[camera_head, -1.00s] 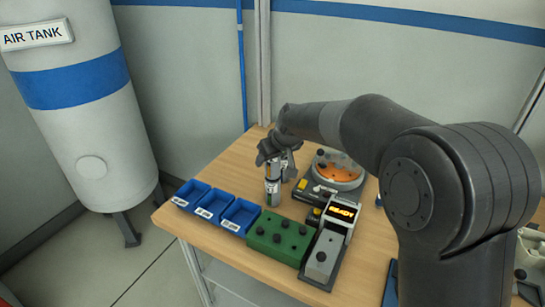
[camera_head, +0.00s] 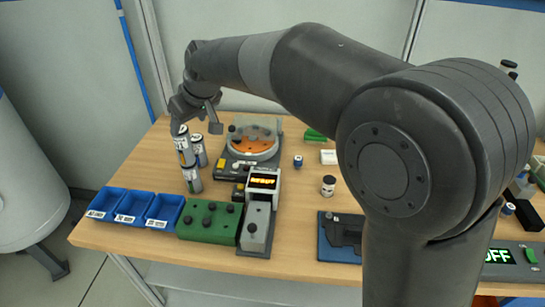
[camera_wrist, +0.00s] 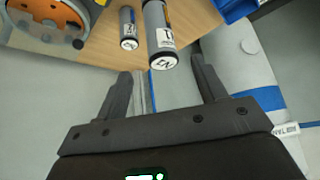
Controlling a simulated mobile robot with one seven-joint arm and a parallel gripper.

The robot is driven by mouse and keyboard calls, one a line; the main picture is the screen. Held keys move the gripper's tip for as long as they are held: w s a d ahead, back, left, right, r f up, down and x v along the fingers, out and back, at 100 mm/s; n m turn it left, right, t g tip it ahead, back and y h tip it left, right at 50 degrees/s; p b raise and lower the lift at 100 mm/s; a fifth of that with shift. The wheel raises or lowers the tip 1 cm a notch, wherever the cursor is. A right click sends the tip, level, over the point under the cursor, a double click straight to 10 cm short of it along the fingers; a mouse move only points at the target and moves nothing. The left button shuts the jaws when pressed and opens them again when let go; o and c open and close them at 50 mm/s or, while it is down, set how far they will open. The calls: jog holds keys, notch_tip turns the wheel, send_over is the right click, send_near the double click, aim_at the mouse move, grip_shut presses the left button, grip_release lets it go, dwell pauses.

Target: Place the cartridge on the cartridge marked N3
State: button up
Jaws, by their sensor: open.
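One silver cartridge (camera_head: 183,148) sits upright on top of another cartridge (camera_head: 192,180), in line with it as far as I can see. A further cartridge (camera_head: 200,152) stands alone beside them. In the wrist view the upper cartridge (camera_wrist: 158,25) is nearest; the mark on its end is upside down and hard to read for certain, perhaps N3. The lone cartridge (camera_wrist: 128,25) is beside it, and the lower one is hidden. My gripper (camera_head: 195,118) is open and empty just above the upper cartridge. Its spread fingers (camera_wrist: 160,72) also show in the wrist view.
Blue bins (camera_head: 128,208) line the table's front left. A green block with black knobs (camera_head: 208,222) and a grey device with a lit display (camera_head: 256,225) stand beside them. A round orange dish machine (camera_head: 252,143) is close behind. Bare wood (camera_head: 300,215) lies to the right.

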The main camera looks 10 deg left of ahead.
jog(key=s+d+r+m+t+h, duration=0.1)
jog(key=s+d+r+m, duration=0.15)
jog(key=d, duration=0.95)
jog(key=s+d+r+m+t+h, duration=0.1)
jog(key=s+d+m+h, duration=0.15)
jog(key=d, duration=0.85)
jog(key=s+d+f+m+h, duration=0.1)
jog(key=s+d+f+m, duration=0.2)
jog(key=s+d, duration=0.5)
jog(key=s+d+f+m+h, duration=0.1)
jog(key=s+d+f+m, duration=0.2)
jog(key=s+d, duration=0.6)
jog(key=shift+s+d+f, duration=0.25)
jog(key=shift+d+f, duration=0.3)
jog(key=shift+d, duration=0.7)
